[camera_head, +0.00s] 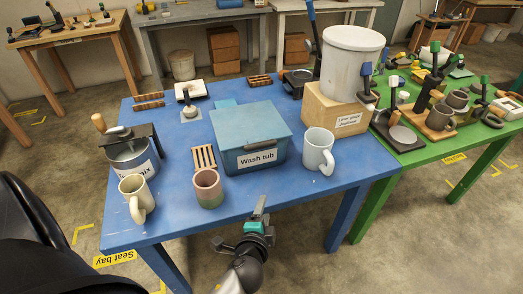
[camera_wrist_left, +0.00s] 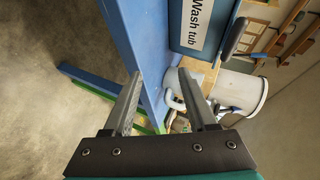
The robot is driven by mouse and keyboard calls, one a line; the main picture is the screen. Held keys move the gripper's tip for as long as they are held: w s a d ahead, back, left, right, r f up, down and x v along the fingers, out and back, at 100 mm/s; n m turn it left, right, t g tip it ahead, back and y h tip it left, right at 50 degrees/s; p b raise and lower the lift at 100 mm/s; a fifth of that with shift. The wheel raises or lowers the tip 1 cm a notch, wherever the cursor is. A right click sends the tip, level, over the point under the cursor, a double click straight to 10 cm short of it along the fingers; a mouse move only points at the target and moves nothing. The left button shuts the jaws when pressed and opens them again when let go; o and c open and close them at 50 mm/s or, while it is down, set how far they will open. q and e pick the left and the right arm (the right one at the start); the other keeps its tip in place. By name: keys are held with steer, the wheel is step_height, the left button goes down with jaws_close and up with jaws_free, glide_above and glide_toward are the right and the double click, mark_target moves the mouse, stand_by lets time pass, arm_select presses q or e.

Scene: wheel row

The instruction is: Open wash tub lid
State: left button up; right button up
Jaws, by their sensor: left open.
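The wash tub (camera_head: 262,160) is a blue box labelled "Wash tub" on the blue table. Its flat teal lid (camera_head: 248,124) lies closed on top. A small teal tab shows at the lid's back left edge. My left gripper (camera_head: 262,203) is in front of the table's near edge, below and apart from the tub. In the left wrist view its two fingers (camera_wrist_left: 155,90) are spread with nothing between them, and the labelled side of the tub (camera_wrist_left: 194,28) shows beyond them. The inside of the tub is hidden. My right gripper is not in view.
A pale blue mug (camera_head: 318,152) stands right of the tub. A pink-green cup (camera_head: 208,188), a wooden rack (camera_head: 203,158) and a cream mug (camera_head: 136,198) are to the left. A white bucket (camera_head: 351,65) on a wooden block stands behind right. The table's front middle is clear.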

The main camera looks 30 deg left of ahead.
mark_target(260, 148)
arm_select(q)
steer(key=w+a+r+t+y, duration=0.1)
steer(key=a+r+t+y, duration=0.15)
steer(key=r, duration=0.75)
steer(key=shift+m+g, duration=0.3)
steer(key=shift+g, duration=0.05)
steer(key=b+x, duration=0.1)
steer(key=x, duration=1.4)
steer(key=shift+w+a+f, duration=0.15)
steer(key=shift+w+a, duration=0.15)
jaws_close()
